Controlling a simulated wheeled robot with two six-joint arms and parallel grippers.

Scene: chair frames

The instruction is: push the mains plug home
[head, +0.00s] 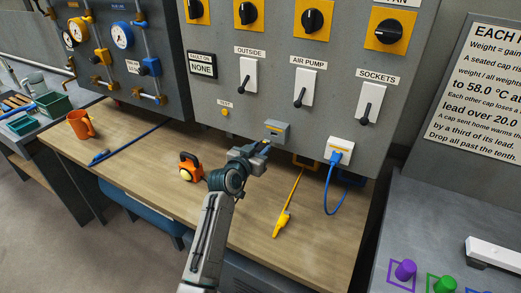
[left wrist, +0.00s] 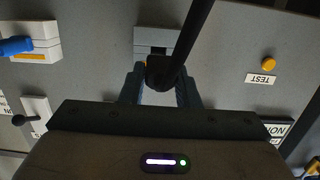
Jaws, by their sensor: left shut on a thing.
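My left gripper (head: 264,148) reaches up to the front of the grey panel, just below a grey socket box (head: 277,130). In the left wrist view its two fingers (left wrist: 160,90) are shut on a dark plug (left wrist: 160,76), with a thick black cable running from it to the top edge. The grey socket box (left wrist: 156,38) lies just beyond the plug there, and the plug covers part of its lower edge. An orange patch shows beside the plug. The plug's pins are hidden, so I cannot tell whether they are in the socket. My right gripper is out of view.
A white socket (head: 340,149) to the right holds a blue plug (head: 336,158) with a hanging cable. A yellow cable (head: 289,205) and an orange-black object (head: 190,167) lie on the bench (head: 135,165). Switches (head: 370,104) stand out from the panel above.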

